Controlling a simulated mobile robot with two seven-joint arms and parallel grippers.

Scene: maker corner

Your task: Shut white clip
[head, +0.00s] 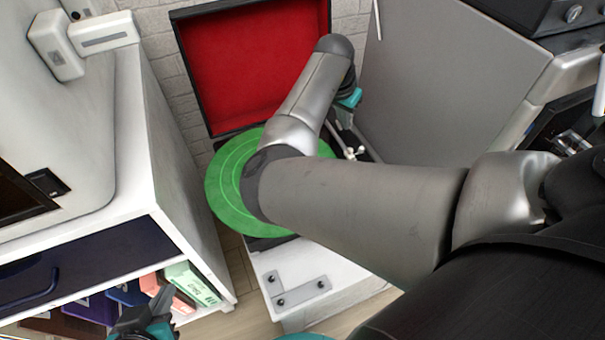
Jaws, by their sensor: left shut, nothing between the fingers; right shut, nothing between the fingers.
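A record player with a black case, its red-lined lid (255,60) raised, holds a green record (228,190). A small white part (355,153) shows at the record's right, by the tonearm; it may be the white clip, but it is too small to tell whether it is open or shut. My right arm reaches across the record player and hides much of the record. My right gripper (349,100) is partly hidden behind its own wrist, above the player's right side, shut and apart from the white part as far as I see. My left gripper (150,318) is shut and empty at the bottom left.
A white cabinet (185,190) with a shelf of coloured boxes (190,285) stands at the left, close to my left gripper. The player rests on a white surface (320,275) with metal brackets. A grey panel (440,80) rises behind at the right.

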